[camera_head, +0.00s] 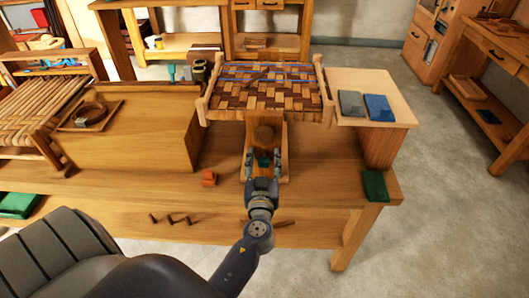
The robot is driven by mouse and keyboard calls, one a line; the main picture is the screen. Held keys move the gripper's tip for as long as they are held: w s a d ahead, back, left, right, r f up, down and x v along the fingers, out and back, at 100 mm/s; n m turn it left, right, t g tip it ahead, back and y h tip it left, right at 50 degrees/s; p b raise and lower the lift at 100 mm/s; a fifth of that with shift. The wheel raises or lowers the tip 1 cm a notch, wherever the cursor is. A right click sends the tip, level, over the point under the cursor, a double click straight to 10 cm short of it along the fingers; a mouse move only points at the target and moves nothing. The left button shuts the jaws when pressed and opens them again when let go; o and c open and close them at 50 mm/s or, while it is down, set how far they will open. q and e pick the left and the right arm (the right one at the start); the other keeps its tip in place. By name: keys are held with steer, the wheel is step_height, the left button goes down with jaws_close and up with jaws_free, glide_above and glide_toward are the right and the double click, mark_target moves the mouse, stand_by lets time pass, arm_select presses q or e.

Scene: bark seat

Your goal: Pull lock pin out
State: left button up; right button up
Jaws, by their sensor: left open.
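My left gripper (263,156) reaches in from below over the bench, in front of the woven seat. The woven bark seat (262,100) lies in a wooden frame above and behind the stand. No lock pin can be made out for certain. My right gripper is not in view.
The workbench (130,200) carries a wooden box (150,140) at left, a small orange-brown piece (208,178) and several short dark pegs near its front edge. Grey (351,103) and blue (378,107) blocks sit at right, with a green block (375,185) at the bench corner.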

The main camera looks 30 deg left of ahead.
mark_target(264, 163)
arm_select(q)
steer(key=shift+s+d+r, duration=0.1)
steer(key=shift+c, duration=0.3)
jaws_close()
steer(key=shift+s+d+f+b, duration=0.3)
steer(key=shift+s+b, duration=0.15)
steer(key=shift+b, duration=0.3)
steer(key=shift+b+v, duration=0.55)
steer(key=shift+v, duration=0.25)
steer(key=shift+r, duration=0.15)
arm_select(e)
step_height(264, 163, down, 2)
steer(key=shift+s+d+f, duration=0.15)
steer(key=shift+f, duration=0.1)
arm_select(q)
steer(key=shift+c, duration=0.6)
jaws_free()
steer(key=shift+o, duration=0.9)
steer(key=shift+s+r, duration=0.1)
steer(key=shift+r, duration=0.05)
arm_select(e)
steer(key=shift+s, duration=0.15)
